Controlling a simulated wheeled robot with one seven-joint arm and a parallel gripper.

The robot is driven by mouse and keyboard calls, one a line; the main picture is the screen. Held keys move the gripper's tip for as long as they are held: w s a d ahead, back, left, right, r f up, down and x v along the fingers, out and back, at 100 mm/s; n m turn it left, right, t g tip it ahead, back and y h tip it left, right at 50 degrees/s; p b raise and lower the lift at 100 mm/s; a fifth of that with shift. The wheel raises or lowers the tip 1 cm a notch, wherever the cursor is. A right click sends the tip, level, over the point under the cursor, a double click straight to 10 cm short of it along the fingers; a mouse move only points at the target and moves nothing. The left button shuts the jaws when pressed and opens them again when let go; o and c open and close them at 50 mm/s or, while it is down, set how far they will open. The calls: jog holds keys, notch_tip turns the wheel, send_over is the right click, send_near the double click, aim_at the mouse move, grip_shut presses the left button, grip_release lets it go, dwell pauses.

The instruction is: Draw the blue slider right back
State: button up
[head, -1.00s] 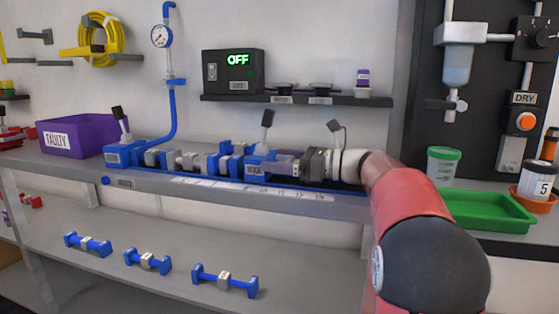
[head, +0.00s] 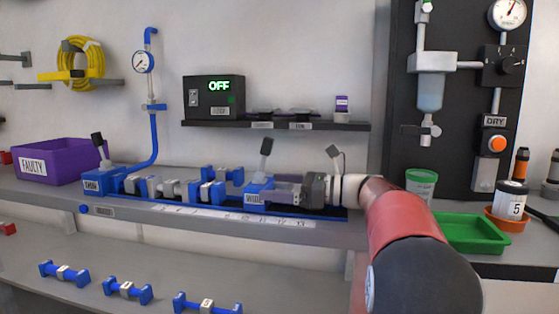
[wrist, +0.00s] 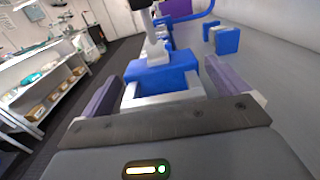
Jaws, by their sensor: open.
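The blue slider (head: 258,195), a block with a black-tipped lever, sits on the blue rail at the right of the bench fixture. My gripper (head: 287,191) is at its right side, low over the rail. In the wrist view the slider (wrist: 163,76) is straight ahead, with a pale frame on its near side. My open gripper (wrist: 167,95) has one purple-grey finger on each side of this near part. Whether the fingers touch it cannot be told.
A fixed blue block (head: 100,183) with a lever stands at the rail's left end, with grey and blue pieces between. A numbered scale (head: 235,216) runs along the front. A green tray (head: 475,235) lies at right. Blue-ended parts (head: 127,290) lie on the lower shelf.

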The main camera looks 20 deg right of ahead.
notch_tip(320, 180, up, 20)
jog(key=p, duration=0.3)
jog(key=shift+f+p, duration=0.2)
jog(key=shift+p, duration=0.2)
